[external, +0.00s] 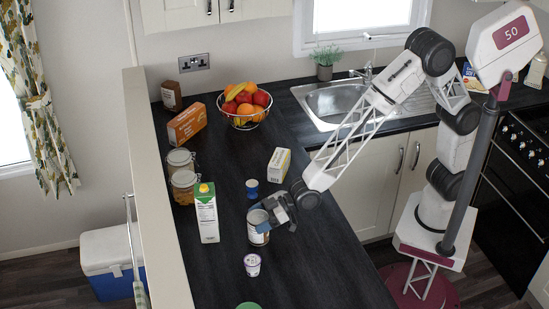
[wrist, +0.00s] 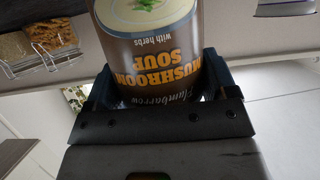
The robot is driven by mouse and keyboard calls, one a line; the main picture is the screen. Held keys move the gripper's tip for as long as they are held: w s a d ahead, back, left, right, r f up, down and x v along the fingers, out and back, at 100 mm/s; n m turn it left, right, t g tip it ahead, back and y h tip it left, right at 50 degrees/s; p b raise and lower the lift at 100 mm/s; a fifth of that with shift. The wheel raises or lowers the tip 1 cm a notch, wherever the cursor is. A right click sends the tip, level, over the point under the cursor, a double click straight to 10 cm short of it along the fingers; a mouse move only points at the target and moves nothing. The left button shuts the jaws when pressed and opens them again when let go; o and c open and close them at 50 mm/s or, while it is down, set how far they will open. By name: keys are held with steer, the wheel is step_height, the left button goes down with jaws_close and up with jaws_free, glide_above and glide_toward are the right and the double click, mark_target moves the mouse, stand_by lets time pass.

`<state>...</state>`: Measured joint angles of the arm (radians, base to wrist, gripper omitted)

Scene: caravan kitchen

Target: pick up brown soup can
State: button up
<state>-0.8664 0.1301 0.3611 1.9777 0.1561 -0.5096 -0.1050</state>
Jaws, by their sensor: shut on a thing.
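The brown soup can (external: 258,227) is in the middle of the dark worktop in the external view, with my gripper (external: 268,213) around its upper part from the right. In the wrist view the can (wrist: 150,45) fills the top middle, its label reading "Mushroom soup" and appearing upside down. My gripper (wrist: 155,95) is shut on it, with a finger on each side. The can looks close to upright. I cannot tell whether its base touches the worktop.
A green-and-white carton (external: 207,215) stands to the left of the can. A small blue-lidded pot (external: 252,188) is behind it and a white yogurt cup (external: 252,265) in front.

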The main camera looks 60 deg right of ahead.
steer(key=shift+r, duration=0.15)
steer(key=shift+r, duration=4.9)
steer(key=shift+d, duration=0.1)
